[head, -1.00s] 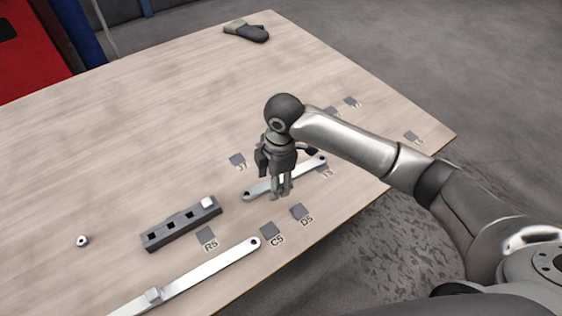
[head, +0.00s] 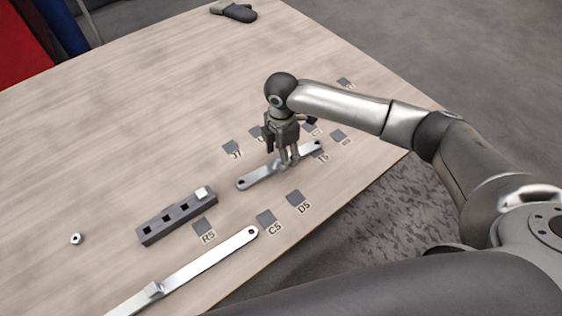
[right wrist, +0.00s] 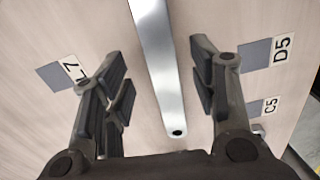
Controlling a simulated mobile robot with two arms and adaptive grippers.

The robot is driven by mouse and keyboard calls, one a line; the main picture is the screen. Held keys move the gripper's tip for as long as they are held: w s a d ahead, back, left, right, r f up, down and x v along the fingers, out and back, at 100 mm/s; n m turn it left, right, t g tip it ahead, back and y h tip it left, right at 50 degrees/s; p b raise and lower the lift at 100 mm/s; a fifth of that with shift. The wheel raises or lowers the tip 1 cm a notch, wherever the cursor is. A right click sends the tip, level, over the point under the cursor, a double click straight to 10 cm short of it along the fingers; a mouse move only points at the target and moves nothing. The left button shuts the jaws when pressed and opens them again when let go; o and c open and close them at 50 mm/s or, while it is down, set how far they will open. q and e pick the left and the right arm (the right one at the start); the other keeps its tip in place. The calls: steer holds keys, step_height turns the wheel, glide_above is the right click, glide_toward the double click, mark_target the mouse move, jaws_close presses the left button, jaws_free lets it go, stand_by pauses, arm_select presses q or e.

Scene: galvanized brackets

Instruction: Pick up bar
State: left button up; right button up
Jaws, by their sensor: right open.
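A flat silver bar (head: 258,174) with a hole at each end lies on the wooden table (head: 120,110), near its right edge. My right gripper (head: 288,162) points down over the middle of this bar. In the right wrist view the bar (right wrist: 160,65) runs between the open fingers of the gripper (right wrist: 165,95), with a gap on both sides. A longer silver bar (head: 200,267) with a small block on it lies nearer the front edge. My left gripper is not in view.
A dark block with square holes (head: 177,217) and a small pale cube on it lies left of the bar. A nut (head: 76,239) lies further left. Grey labelled squares, such as D5 (head: 296,198), surround the bar. A dark glove (head: 234,12) lies at the far edge.

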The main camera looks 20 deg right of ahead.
steer(key=shift+d+f, duration=0.1)
steer(key=shift+f, duration=1.35)
steer(key=shift+r, duration=0.1)
jaws_close()
